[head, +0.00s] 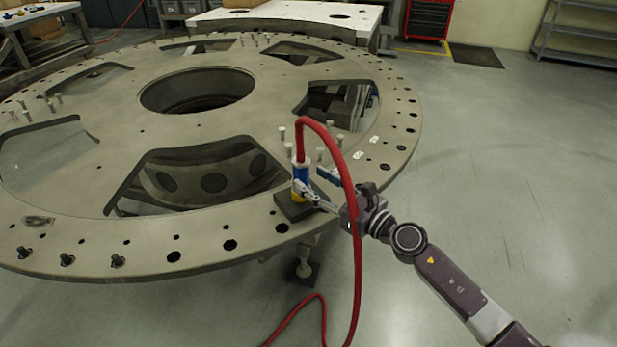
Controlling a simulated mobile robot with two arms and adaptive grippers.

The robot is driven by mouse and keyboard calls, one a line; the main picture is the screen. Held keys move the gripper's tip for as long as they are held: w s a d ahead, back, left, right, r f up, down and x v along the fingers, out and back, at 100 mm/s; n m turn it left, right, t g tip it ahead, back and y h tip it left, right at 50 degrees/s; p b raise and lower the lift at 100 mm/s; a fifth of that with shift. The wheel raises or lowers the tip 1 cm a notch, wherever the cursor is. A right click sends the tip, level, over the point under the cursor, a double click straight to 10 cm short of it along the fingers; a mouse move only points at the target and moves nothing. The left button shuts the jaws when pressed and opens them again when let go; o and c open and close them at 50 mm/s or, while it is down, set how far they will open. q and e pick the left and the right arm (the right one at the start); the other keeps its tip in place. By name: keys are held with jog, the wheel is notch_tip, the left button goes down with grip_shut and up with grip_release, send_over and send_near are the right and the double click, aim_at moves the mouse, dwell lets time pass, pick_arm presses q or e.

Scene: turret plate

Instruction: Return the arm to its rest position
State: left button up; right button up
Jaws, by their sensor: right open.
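My right arm comes in from the lower right, and its gripper (314,185) is at the near right rim of the large round turret plate (215,98). The gripper is open, with its fingers spread apart. A blue and yellow tool (300,176) with a red hose (352,208) stands upright on a dark block (290,208) at the plate's rim. One finger overlaps the tool in the picture; I cannot tell whether they touch. The hose passes in front of my gripper's wrist. My left gripper is not in view.
The red hose arches over the gripper and drops to the floor. Several pegs (320,154) stand on the plate nearby, and dark bolts (118,261) sit along its near left rim. A red tool cabinet (428,19) and grey shelving (580,40) stand behind. The floor at right is clear.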

jog(key=v, duration=1)
jog(key=w+d+f+m+t+h, duration=0.1)
jog(key=d+f+m+h, duration=0.25)
jog(key=f+m, duration=0.45)
jog(key=w+d+f+m+h, duration=0.1)
jog(key=d+f+m+h, duration=0.1)
jog(key=d+f+m, duration=0.65)
jog(key=s+d+f+m+g+h, duration=0.2)
jog(key=s+f+m, duration=0.35)
jog(key=f, duration=0.65)
jog(key=s+d+f+m+g+h, duration=0.15)
jog(key=s+f+m+h, duration=0.35)
jog(key=f, duration=0.7)
jog(key=s+d+f+m+g, duration=0.15)
jog(key=s+f+m, duration=0.25)
jog(key=s+f, duration=0.55)
jog(key=s+f+m+g, duration=0.35)
jog(key=s+f, duration=0.25)
jog(key=s, duration=0.6)
jog(key=s+a+f+m+g, duration=0.1)
jog(key=s+f+m+g, duration=0.1)
jog(key=s, duration=0.9)
jog(key=s+a+f+m+g, duration=0.2)
jog(key=s+f+m, duration=0.3)
jog(key=s, duration=0.6)
jog(key=shift+a+m+g, duration=0.3)
jog(key=shift+m+g, duration=0.05)
jog(key=shift+c, duration=0.6)
